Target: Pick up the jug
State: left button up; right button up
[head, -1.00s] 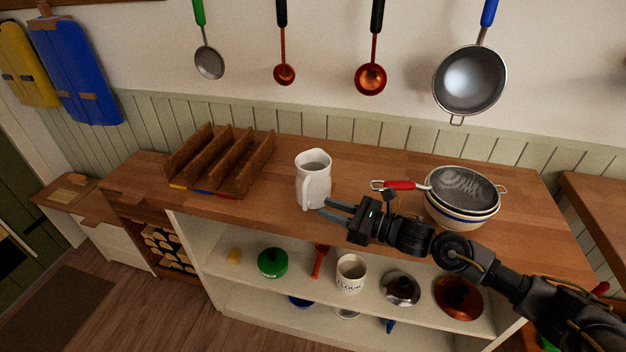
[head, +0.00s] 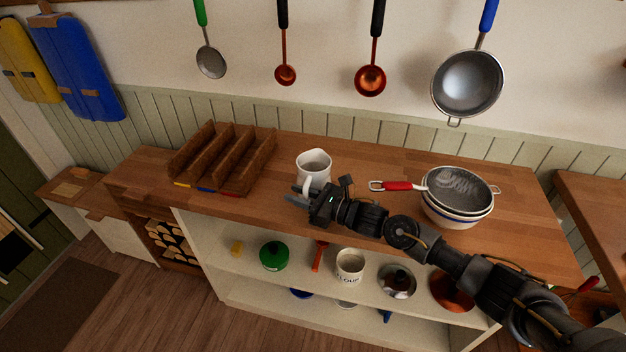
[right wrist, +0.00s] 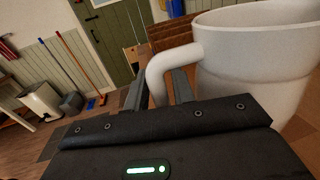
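The white jug (head: 314,172) stands upright on the wooden counter, with its handle toward the front. My right gripper (head: 296,196) is at the jug's front, low by the handle. In the right wrist view the jug's body (right wrist: 258,65) fills the upper right, and its handle (right wrist: 155,72) comes down between the two fingers of the right gripper (right wrist: 160,88). The fingers look open around the handle; I cannot see clearly whether they touch it. My left gripper is not in view.
A wooden divided rack (head: 222,160) stands left of the jug. At right, a strainer with a red handle (head: 398,186) lies over a white bowl (head: 455,216). Ladles and strainers hang on the wall above. The shelf below holds a flour mug (head: 349,266) and lids.

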jog(key=shift+c, duration=0.5)
grip_shut()
dwell(0.8)
jog(key=shift+w+r, duration=0.1)
jog(key=shift+r, duration=0.05)
